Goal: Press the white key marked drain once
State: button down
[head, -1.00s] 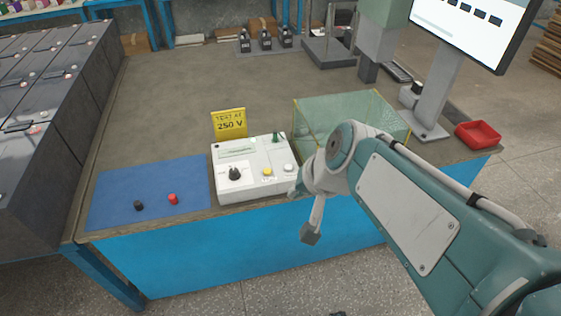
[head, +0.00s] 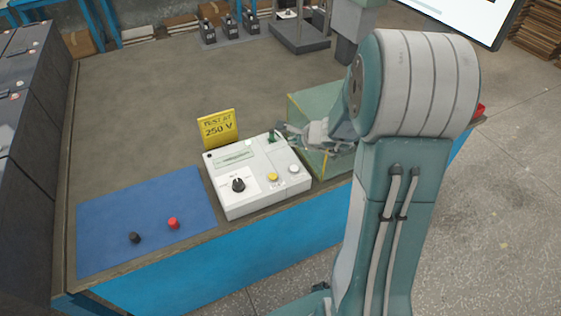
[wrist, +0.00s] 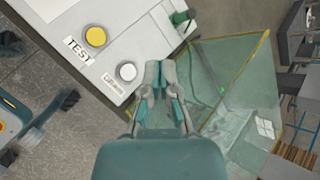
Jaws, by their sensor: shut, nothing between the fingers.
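The white key (head: 294,169) is a small round button at the right end of the pale tester box (head: 258,193). In the wrist view the white key (wrist: 127,71) lies just left of my fingertips, with a small label beside it too blurred to read. My gripper (wrist: 161,70) is shut and empty, its tips apart from the key in the picture; their height above the box is hard to tell. In the head view my gripper (head: 285,132) shows beyond the key, near the green post. A yellow key (wrist: 95,37) labelled TEST is further left.
A clear case (head: 308,155) with yellow edges stands right beside the tester; it fills the right of the wrist view. A green post (wrist: 182,17) rises from the box. A yellow 250 V sign (head: 219,128) stands behind, and a blue mat (head: 150,215) lies left.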

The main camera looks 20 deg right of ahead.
aim_at(294, 169)
jog(key=shift+w+d+f+m, duration=0.2)
jog(key=shift+d+f+m, duration=0.15)
jog(key=shift+d+f, duration=0.15)
jog(key=shift+w+d+f+m, duration=0.2)
jog(key=shift+d+f+m, duration=0.15)
jog(key=shift+d, duration=0.25)
jog(key=shift+h, duration=0.3)
jog(key=shift+a+f, duration=0.15)
jog(key=shift+f, duration=2.05)
jog(key=shift+a+f, duration=0.1)
jog(key=shift+f, duration=2.1)
jog(key=shift+f, duration=0.3)
